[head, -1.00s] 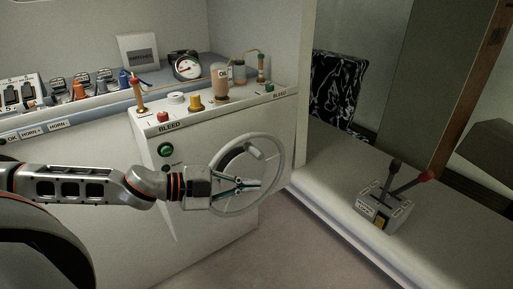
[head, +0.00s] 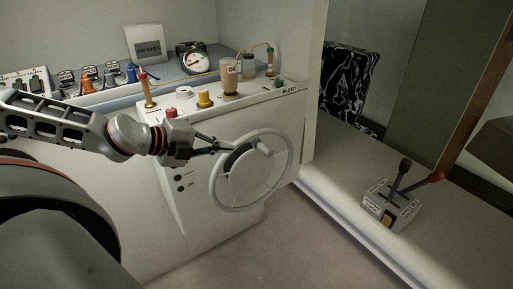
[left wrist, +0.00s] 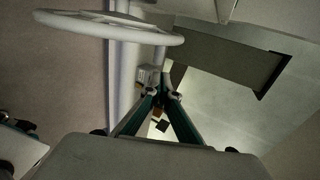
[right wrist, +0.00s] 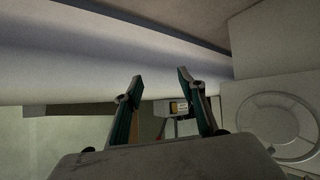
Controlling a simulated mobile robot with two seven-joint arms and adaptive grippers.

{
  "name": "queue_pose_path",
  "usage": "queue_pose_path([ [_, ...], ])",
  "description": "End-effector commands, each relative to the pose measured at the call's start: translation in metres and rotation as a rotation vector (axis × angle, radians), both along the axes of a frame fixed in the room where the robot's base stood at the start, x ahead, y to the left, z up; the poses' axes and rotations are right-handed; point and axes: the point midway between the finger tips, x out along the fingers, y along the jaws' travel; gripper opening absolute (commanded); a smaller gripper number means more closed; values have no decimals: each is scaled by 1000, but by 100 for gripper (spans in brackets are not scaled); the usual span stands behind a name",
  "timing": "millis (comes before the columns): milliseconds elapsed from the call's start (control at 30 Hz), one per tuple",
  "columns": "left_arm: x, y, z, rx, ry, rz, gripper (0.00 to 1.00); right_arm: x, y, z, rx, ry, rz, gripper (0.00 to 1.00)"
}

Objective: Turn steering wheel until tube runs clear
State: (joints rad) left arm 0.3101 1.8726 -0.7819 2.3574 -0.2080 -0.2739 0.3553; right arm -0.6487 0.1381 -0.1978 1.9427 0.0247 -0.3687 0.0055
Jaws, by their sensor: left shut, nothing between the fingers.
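The wheel also shows at the top of the left wrist view (left wrist: 110,28), beyond the shut fingers (left wrist: 161,92). My right gripper (right wrist: 157,90) is open and empty.
A gauge (head: 195,61) stands behind. A lever box (head: 390,205) sits on the ledge at right. The floor below the wheel is clear.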

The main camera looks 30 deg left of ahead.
Motion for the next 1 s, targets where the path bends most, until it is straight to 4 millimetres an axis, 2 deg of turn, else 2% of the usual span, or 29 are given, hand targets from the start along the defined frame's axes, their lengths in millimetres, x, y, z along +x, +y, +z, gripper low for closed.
queue_pose_path([
  [100, 7, -4, -4, 0, 2, -3, 0, -1, -5, -1, -6, 6, -10, 40],
  [367, 21, -9, -13, -2, 4, 2, 0, -4, -5, -1, -5, 16, -13, 40],
  [433, 24, -9, -16, 2, 2, 0, 0, -5, -5, -7, -5, 19, -14, 40],
  [567, 29, -12, -19, 2, 4, 1, 0, -5, -2, -10, 0, 17, -11, 40],
  [867, 42, -17, -27, 0, 3, 1, 0, 2, 12, -1, 21, -15, 9, 40],
  [1000, 49, -19, -31, 3, 2, 2, 0, 4, 14, -5, 25, -26, 13, 40],
])
